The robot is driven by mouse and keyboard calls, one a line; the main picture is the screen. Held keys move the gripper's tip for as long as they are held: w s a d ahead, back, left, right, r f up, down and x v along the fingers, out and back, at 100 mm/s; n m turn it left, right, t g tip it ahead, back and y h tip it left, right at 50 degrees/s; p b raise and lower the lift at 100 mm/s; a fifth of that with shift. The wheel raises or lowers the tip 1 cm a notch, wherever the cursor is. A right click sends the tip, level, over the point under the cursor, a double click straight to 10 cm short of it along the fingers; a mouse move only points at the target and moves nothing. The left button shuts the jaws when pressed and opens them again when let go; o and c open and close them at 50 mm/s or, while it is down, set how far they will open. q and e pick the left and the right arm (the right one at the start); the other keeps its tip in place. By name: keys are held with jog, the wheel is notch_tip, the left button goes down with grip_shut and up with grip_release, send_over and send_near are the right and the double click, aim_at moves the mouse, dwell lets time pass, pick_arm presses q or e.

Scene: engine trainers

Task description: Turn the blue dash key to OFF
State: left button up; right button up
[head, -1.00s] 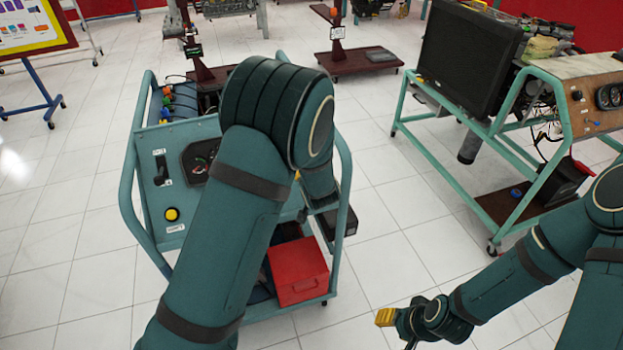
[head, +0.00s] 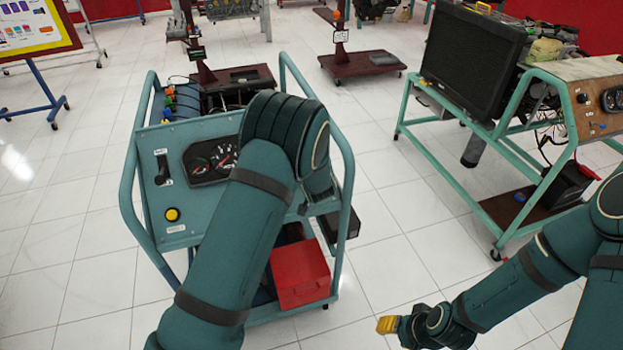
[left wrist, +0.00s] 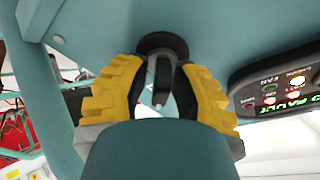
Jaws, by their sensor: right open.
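The blue trainer's dash panel (head: 140,205) stands left of centre in the head view. In the left wrist view, a black key (left wrist: 163,75) with a round black base sits on the blue-green panel (left wrist: 100,30). My left gripper (left wrist: 160,98) has its yellow fingers on either side of the key; whether they press on it is unclear. In the head view my left arm hides this key and the left gripper. My right gripper (head: 387,325) is open, with yellow fingertips, low over the floor, away from the trainer.
A gauge cluster (head: 208,160), a black switch (head: 162,167) and a yellow button (head: 172,214) are on the panel. An indicator panel (left wrist: 285,88) lies right of the key. A red box (head: 300,274) sits below. Another trainer with a radiator (head: 470,60) stands right.

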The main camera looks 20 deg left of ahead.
pick_arm(q)
jog(key=shift+s, duration=0.1)
grip_shut()
jog(key=shift+n, duration=0.4)
jog(key=n+y+p, duration=0.1)
jog(key=n, duration=0.3)
jog(key=shift+a+n, duration=0.15)
jog(key=shift+n, duration=0.15)
jog(key=shift+s+a+n+y+p, duration=0.1)
jog(key=shift+n+y+p, duration=0.2)
jog(key=shift+n, duration=0.75)
jog(key=shift+a+n+y+p, duration=0.1)
jog(key=shift+n+y+p, duration=0.2)
jog(key=shift+n, duration=0.75)
jog(key=shift+g, duration=0.3)
jog(key=o, duration=0.5)
grip_release()
jog(key=shift+f, duration=0.1)
